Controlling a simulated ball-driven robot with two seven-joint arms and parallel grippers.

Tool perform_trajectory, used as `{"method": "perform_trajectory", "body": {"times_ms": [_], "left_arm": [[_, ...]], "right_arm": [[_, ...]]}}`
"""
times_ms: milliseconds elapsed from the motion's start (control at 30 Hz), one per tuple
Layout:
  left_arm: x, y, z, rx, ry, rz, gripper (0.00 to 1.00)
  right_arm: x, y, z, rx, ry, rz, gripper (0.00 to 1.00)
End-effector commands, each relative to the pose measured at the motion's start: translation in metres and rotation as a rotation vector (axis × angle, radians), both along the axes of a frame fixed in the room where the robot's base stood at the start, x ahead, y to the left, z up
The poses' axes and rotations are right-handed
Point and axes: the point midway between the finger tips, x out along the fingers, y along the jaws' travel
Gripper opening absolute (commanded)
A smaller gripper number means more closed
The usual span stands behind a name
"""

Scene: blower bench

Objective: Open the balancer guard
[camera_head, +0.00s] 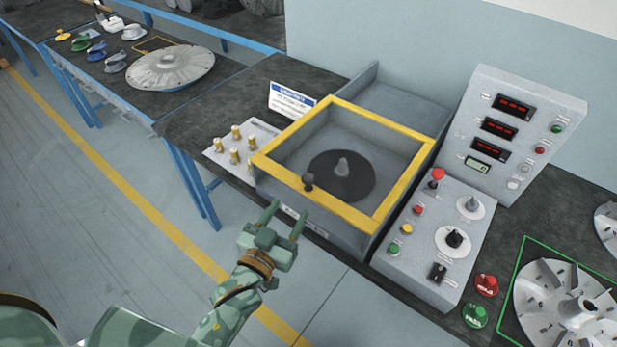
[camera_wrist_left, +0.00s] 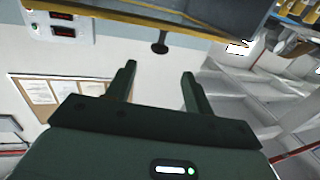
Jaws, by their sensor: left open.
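The balancer guard (camera_head: 271,170) is a yellow-framed cover with a clear middle, lying shut over the grey balancer box. A dark round plate with a grey spindle (camera_head: 342,168) shows through it. A dark knob (camera_head: 308,181) sits on the guard's front edge; the knob also shows in the left wrist view (camera_wrist_left: 160,47), beyond my fingertips. My left gripper (camera_head: 287,217) is open and empty, in front of the box and apart from the knob. In the left wrist view my two fingers (camera_wrist_left: 157,77) stand apart with nothing between them. My right gripper is not in view.
A control panel (camera_head: 428,245) with buttons and knobs stands right of the box. Brass weights on a grey block (camera_head: 240,150) and a small sign (camera_head: 290,101) stand left. An impeller (camera_head: 570,310) lies at the right. The floor in front is free.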

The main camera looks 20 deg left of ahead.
Motion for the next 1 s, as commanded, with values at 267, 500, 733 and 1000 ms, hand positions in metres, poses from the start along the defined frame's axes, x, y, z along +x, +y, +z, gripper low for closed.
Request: {"method": "perform_trajectory", "body": {"times_ms": [267,500,733,1000], "left_arm": [[0.071,-0.009,-0.001,-0.001,-0.001,0.000,0.52],[0.106,-0.013,-0.001,0.000,0.002,0.000,0.52],[0.113,-0.014,-0.001,-0.001,0.003,0.000,0.52],[0.112,-0.014,-0.001,0.000,0.002,0.000,0.19]], "right_arm": [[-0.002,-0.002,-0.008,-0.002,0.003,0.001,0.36],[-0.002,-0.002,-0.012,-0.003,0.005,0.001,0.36],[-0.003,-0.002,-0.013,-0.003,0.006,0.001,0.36],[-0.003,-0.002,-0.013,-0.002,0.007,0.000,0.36]]}}
